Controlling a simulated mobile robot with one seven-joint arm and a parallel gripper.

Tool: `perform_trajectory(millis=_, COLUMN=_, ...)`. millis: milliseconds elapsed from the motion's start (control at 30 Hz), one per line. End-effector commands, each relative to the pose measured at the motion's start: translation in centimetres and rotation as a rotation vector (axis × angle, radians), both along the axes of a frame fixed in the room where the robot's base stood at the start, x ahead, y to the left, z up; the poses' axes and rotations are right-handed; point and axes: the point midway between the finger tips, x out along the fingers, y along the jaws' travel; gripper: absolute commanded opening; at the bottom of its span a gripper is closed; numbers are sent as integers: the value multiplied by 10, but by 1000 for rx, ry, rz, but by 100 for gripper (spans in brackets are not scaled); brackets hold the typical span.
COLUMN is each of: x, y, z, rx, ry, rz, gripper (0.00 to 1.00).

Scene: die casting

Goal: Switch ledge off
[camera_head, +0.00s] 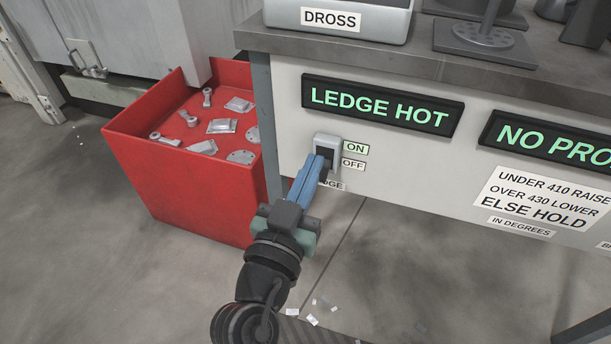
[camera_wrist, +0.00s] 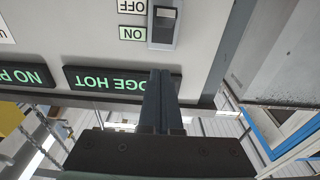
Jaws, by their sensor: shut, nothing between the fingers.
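The ledge switch (camera_head: 327,142) is a grey housing with a dark rocker on the white panel under the bench. The ON label (camera_head: 356,148) beside it is green and the OFF label (camera_head: 353,164) below is white. The LEDGE HOT sign (camera_head: 380,105) above is lit green. My gripper (camera_head: 318,166), with blue fingers, is shut and empty in front of the switch's lower part, partly covering the label beneath it. Contact cannot be told. In the wrist view, upside down, the switch (camera_wrist: 164,28) shows beyond the shut fingertips (camera_wrist: 161,74).
A red bin (camera_head: 180,185) of metal castings stands left of the bench, close to my arm. The bench top (camera_head: 400,56) overhangs the panel and carries a DROSS container (camera_head: 375,22). Another lit sign (camera_head: 560,142) is to the right. Floor in front is open, with small scraps.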

Motion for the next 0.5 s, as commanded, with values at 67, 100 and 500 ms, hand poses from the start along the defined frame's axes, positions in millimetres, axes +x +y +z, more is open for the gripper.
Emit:
perform_trajectory(millis=67, x=-19, y=8, z=-9, rx=1, ry=9, rz=4, gripper=0)
perform_trajectory(millis=100, x=-27, y=10, z=-10, rx=2, ry=9, rz=4, gripper=0)
perform_trajectory(millis=500, x=-85, y=29, z=-21, rx=2, ry=6, rz=3, gripper=0)
